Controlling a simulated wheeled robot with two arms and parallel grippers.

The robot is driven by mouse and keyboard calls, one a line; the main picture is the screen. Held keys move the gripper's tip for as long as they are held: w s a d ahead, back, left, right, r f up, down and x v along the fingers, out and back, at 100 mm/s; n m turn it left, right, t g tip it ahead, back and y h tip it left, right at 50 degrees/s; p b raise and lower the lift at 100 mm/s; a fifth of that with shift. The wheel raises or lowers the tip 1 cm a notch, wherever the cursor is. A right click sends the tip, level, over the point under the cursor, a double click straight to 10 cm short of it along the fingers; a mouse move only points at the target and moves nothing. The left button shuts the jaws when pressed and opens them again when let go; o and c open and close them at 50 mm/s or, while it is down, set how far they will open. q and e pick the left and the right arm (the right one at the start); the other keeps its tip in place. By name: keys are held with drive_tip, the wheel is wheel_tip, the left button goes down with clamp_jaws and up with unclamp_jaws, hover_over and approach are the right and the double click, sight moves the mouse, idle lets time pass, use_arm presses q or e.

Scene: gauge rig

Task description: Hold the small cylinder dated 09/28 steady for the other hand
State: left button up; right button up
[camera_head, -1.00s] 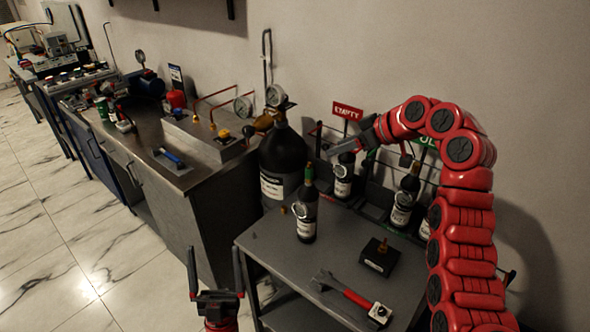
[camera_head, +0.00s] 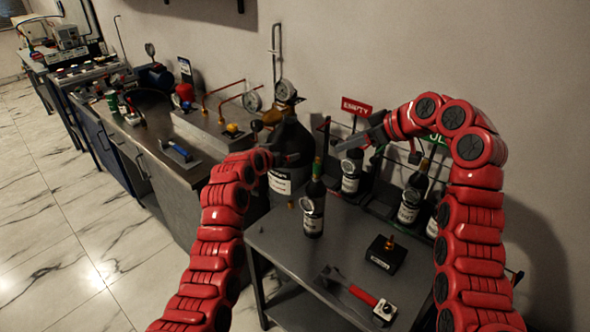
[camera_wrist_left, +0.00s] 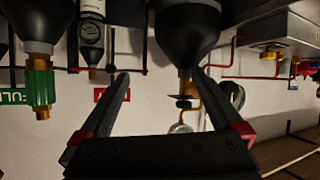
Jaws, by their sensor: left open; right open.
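Several small black cylinders with white labels and gauges are in view; their dates are too small to read. One with a green and brass top (camera_head: 313,209) stands upright on the grey table; its green valve (camera_wrist_left: 40,85) shows upside down in the left wrist view. Another cylinder (camera_head: 350,172) stands in the rack below the EMPTY sign, and one (camera_head: 411,197) stands further right. My left gripper (camera_head: 279,144) is open and empty in front of the large black cylinder (camera_head: 283,181). My right gripper (camera_head: 358,147) is open near the top of the cylinder below the sign.
The red EMPTY sign (camera_head: 356,106) stands behind the rack. A black block with a brass fitting (camera_head: 386,254) and a red-handled wrench (camera_head: 348,289) lie on the table. A steel bench (camera_head: 150,131) with gauges and copper pipes is at left.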

sight(308, 197)
use_arm(q)
drive_tip(key=s+d+r+m+g+y, duration=0.1)
drive_tip(key=s+d+r+m+g, duration=0.25)
drive_tip(key=s, duration=0.35)
drive_tip(key=s+d+r+m+g, duration=0.2)
drive_tip(key=s+g, duration=0.3)
drive_tip(key=s, duration=0.1)
drive_tip(key=shift+n, duration=0.25)
drive_tip(key=x, duration=1.4)
drive_tip(key=shift+a+f, duration=0.1)
drive_tip(key=shift+f, duration=0.4)
drive_tip(key=shift+w+f, duration=0.15)
drive_tip(key=shift+f, duration=0.05)
drive_tip(key=shift+x, duration=1.1)
clamp_jaws()
